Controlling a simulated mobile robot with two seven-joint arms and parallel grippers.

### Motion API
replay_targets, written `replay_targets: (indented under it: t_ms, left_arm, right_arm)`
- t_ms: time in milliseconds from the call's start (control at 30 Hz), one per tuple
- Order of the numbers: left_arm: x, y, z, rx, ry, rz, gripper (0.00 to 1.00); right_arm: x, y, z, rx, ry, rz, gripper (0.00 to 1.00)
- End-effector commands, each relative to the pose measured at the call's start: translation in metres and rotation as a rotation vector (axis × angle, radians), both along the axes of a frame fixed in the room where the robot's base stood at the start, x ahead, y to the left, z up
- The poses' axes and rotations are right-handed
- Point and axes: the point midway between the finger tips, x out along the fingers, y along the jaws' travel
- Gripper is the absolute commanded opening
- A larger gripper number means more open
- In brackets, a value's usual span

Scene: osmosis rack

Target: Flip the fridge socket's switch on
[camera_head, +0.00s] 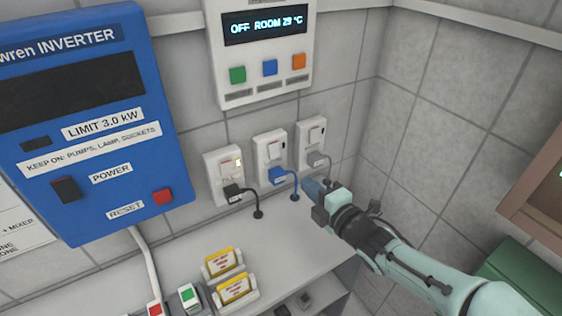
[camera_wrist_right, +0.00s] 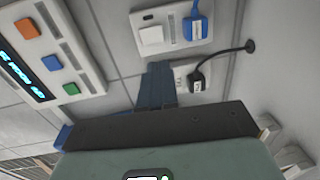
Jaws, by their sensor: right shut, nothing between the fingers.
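Three white wall sockets stand in a row: the left socket (camera_head: 211,167) with a black plug (camera_head: 234,191), the middle socket (camera_head: 260,148) with a blue plug (camera_head: 281,176), and the right socket (camera_head: 302,134) with a grey plug (camera_head: 318,159). Their labels are too small to read, so I cannot tell which is the fridge's. The left one's indicator looks lit; the other two look dark. My right gripper (camera_head: 309,187) is shut and empty, below the right socket in the head view. In the right wrist view its fingers (camera_wrist_right: 160,68) partly cover the black-plug socket; the middle socket's switch (camera_wrist_right: 152,35) shows clear.
A blue inverter (camera_head: 95,200) hangs at left, and a control panel (camera_head: 262,88) reading "OFF ROOM 29 °C" hangs above the sockets. A shelf (camera_head: 275,245) below carries yellow cards in holders (camera_head: 235,288). A green object (camera_head: 520,268) and wooden frame (camera_head: 535,190) are at right.

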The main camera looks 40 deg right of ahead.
Motion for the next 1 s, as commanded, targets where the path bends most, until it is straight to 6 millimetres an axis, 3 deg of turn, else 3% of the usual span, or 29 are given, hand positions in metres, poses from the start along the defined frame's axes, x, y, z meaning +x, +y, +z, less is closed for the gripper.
replay_targets:
  t_ms: [533, 733, 1000]
  left_arm:
    - [0.001, 0.000, 0.009, 0.000, 0.000, -0.001, 0.43]
    - [0.002, 0.000, 0.012, -0.001, -0.002, 0.000, 0.43]
    - [0.002, 0.000, 0.013, -0.001, -0.002, 0.000, 0.43]
  right_arm:
    - [0.105, -0.012, -0.014, 0.004, 0.003, 0.001, 0.00]
    - [0.124, -0.014, -0.016, 0.004, 0.001, 0.000, 0.00]
    - [0.128, -0.014, -0.017, 0.002, 0.001, 0.000, 0.00]
